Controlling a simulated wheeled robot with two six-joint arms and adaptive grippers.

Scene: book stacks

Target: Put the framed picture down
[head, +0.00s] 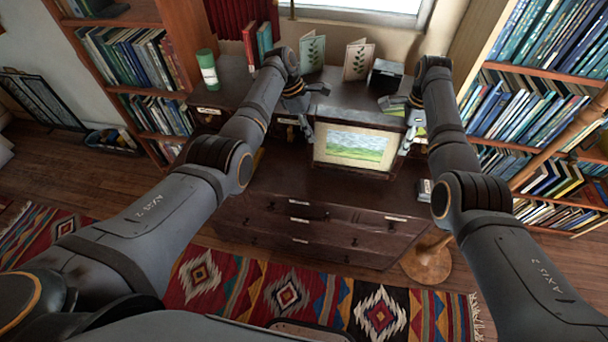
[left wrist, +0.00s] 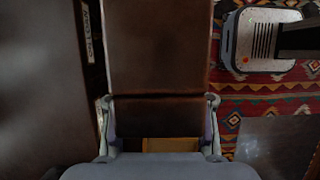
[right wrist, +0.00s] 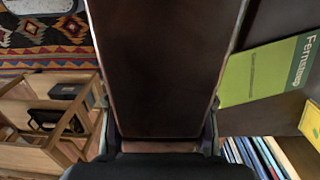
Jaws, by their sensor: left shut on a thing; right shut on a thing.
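The framed picture (head: 357,149) shows a green landscape in a pale mount with a dark frame. In the head view it stands upright between my two grippers, over the dark wooden dresser (head: 270,180); I cannot tell whether its lower edge touches the surface. My left gripper (head: 309,134) is shut on its left side, and the dark frame side (left wrist: 158,50) fills the space between the fingers in the left wrist view. My right gripper (head: 407,138) is shut on its right side; the dark frame side (right wrist: 165,70) shows between those fingers too.
Two leaf-print cards (head: 312,54) (head: 358,60), a dark box (head: 386,76) and a green cylinder (head: 208,70) stand on the raised back shelf. A green book (right wrist: 268,72) lies near my right gripper. Full bookcases flank the dresser (head: 135,60) (head: 530,110).

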